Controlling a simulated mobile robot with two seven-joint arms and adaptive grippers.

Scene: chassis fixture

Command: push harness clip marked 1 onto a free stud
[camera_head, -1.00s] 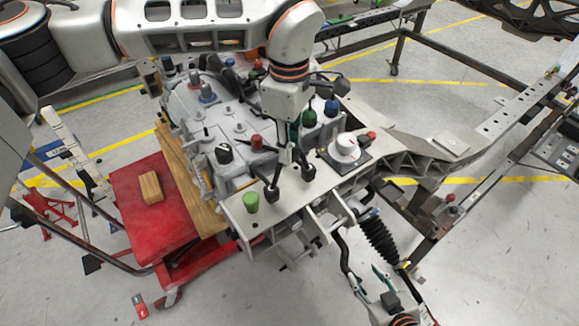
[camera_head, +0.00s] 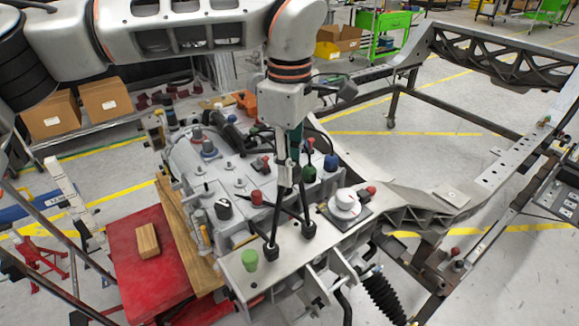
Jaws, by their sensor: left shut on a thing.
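My left gripper (camera_head: 286,180) points straight down above the pale mounting plate (camera_head: 290,262), shut on a small harness piece that the fingers mostly hide. I take it for the harness clip; no mark 1 is readable. Two dark strands run down from the fingertips, spreading to two black end blocks at the plate: a left block (camera_head: 271,251) and a right block (camera_head: 309,230). I cannot tell whether either block sits on a stud, and no free stud can be made out. My right gripper is out of view.
A green cup-shaped piece (camera_head: 250,260) stands left on the plate, and a white dial (camera_head: 345,203) right. The grey gearbox-like housing (camera_head: 215,180) with knobs lies behind. A red cart (camera_head: 150,255) with a wooden block (camera_head: 147,240) stands at left.

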